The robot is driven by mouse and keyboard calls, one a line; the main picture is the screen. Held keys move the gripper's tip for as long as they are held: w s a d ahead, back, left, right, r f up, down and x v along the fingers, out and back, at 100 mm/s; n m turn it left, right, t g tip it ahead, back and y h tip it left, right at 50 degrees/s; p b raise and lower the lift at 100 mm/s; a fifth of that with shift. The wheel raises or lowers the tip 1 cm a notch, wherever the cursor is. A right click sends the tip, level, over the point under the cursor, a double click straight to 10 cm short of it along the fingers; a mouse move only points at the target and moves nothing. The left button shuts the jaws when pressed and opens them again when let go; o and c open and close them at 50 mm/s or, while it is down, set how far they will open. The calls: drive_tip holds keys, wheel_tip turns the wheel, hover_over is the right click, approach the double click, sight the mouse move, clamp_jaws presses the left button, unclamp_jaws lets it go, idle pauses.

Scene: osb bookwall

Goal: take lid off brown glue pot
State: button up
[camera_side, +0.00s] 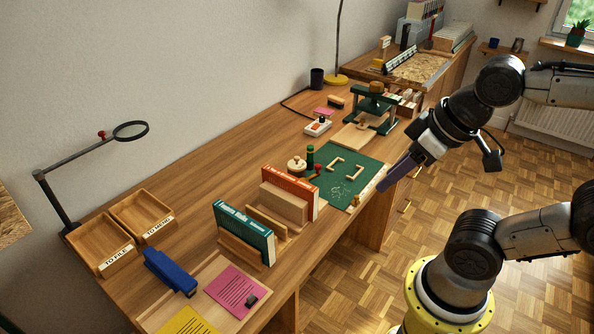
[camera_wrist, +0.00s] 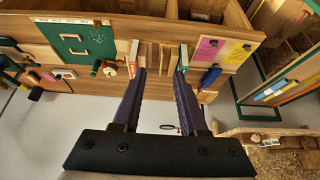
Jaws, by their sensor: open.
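A round pale pot-like piece with a brown knob on top (camera_side: 297,164) stands on the bench, left of the green mat; it may be the glue pot with its lid on, but its body is too small to tell. It seems to show in the wrist view (camera_wrist: 109,69) left of the fingers, partly crowded by neighbours. A dark green upright piece (camera_side: 310,156) and a red piece (camera_side: 318,170) stand close beside it. My gripper (camera_side: 384,186) is open and empty, by the mat's right edge, well apart from the pot. Its two purple fingers are spread in the wrist view (camera_wrist: 160,73).
The green mat (camera_side: 355,178) carries small wooden brackets. An orange book (camera_side: 290,187) and a teal book (camera_side: 243,232) stand upright at the front. A green press (camera_side: 374,105) stands behind the mat. Bare bench lies left of the pale piece.

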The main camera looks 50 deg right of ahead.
drive_tip(key=o, duration=0.8)
drive_tip(key=shift+o, duration=0.2)
